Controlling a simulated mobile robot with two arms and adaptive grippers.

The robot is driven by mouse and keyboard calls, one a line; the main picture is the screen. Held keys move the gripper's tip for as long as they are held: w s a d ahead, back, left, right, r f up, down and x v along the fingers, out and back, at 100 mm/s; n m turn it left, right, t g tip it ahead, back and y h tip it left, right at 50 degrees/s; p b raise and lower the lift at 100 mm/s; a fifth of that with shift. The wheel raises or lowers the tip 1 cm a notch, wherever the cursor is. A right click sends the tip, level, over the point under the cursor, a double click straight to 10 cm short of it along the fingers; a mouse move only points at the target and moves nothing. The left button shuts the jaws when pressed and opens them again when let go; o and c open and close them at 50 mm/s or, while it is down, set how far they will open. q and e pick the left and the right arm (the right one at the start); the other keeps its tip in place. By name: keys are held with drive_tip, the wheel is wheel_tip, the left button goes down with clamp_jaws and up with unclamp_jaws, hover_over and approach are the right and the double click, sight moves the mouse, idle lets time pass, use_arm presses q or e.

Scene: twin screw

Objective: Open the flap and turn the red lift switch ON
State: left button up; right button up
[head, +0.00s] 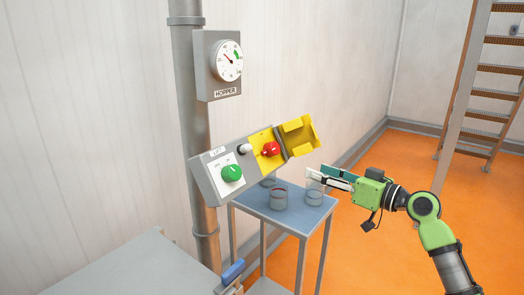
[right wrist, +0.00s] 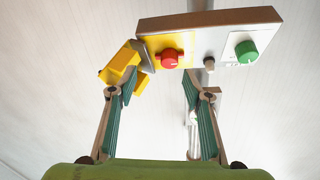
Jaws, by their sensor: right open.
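The grey control box (head: 213,190) is fixed beside a vertical pipe. It carries a red switch (head: 271,149) on a yellow plate (head: 257,138). The red switch also shows in the right wrist view (right wrist: 169,58). The yellow flap (head: 299,137) stands open, swung out to the right of the red switch, which is uncovered. The flap appears left of the switch in the right wrist view (right wrist: 121,66). My right gripper (head: 314,176) is open and empty, to the right of and below the switch, apart from box and flap. My left gripper is not in view.
A green knob (head: 232,173) and a small pale knob (head: 245,148) share the box. A gauge marked HOPPER (head: 228,61) hangs above. A small blue-grey table (head: 296,219) with jars (head: 279,198) stands below. A grey surface (head: 135,270) fills the lower left.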

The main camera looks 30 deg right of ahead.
sight(277, 150)
drive_tip(key=shift+n+y, duration=0.3)
drive_tip(key=w+a+r+p, duration=0.1)
drive_tip(key=w, duration=0.2)
drive_tip(key=w+a+r+p, duration=0.1)
drive_tip(key=w+a+p, duration=0.1)
drive_tip(key=w, duration=0.2)
drive_tip(key=w+a+r+p, duration=0.1)
drive_tip(key=w+p, duration=0.1)
drive_tip(key=w, duration=0.2)
drive_tip(key=shift+w+a, duration=0.25)
drive_tip(key=shift+a, duration=0.15)
drive_tip(key=shift+w+a+f, duration=0.2)
drive_tip(key=shift+w+a, duration=0.05)
drive_tip(key=shift+w, duration=0.3)
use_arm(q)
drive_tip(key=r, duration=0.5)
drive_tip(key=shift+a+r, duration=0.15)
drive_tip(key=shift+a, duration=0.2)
use_arm(e)
drive_tip(key=c, duration=1.1)
